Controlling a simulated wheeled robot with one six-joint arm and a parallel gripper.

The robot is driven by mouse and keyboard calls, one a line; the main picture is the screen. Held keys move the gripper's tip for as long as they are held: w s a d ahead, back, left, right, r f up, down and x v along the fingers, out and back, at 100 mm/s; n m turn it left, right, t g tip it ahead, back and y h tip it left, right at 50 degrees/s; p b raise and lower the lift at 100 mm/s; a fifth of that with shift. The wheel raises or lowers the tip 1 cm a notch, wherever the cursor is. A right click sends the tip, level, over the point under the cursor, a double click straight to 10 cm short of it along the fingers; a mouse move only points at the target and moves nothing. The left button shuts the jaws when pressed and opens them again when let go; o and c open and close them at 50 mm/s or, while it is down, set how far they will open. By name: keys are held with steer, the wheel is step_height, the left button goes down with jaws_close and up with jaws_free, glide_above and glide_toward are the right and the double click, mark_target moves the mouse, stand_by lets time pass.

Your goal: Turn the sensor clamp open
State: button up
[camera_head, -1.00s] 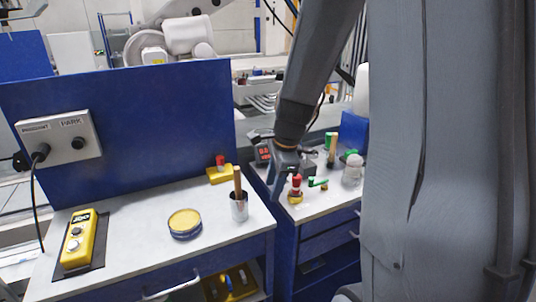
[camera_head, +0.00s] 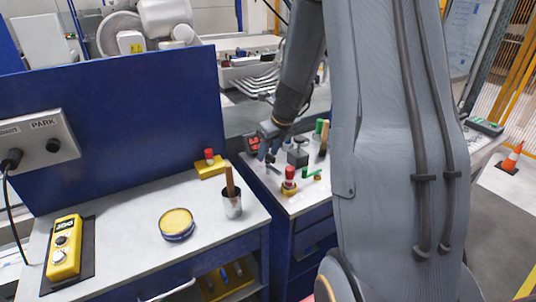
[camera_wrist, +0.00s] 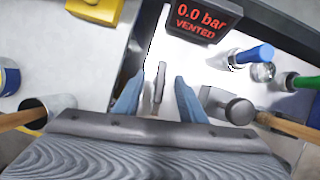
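My gripper (camera_head: 267,153) points down over the far left part of the right-hand bench. In the wrist view its two blue fingers (camera_wrist: 159,82) are apart, with a clear gap between them. A thin grey lever (camera_wrist: 160,82) shows in that gap, with no visible contact on either finger. It may be the sensor clamp's handle, but I cannot tell for sure. The display (camera_wrist: 203,18) just beyond reads "0.0 bar VENTED". It also shows behind my gripper in the head view (camera_head: 253,144). The clamp is not clearly visible in the head view.
A blue handle (camera_wrist: 256,54) and a green handle (camera_wrist: 303,81) lie right of my gripper. A red-topped yellow fitting (camera_head: 289,181) stands nearer on the bench. The left bench holds a yellow tin (camera_head: 176,224), a cup (camera_head: 232,206) and a yellow control box (camera_head: 64,247).

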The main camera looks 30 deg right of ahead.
steer(key=shift+x, duration=0.9)
steer(key=shift+s, duration=0.1)
steer(key=shift+c, duration=0.3)
jaws_close()
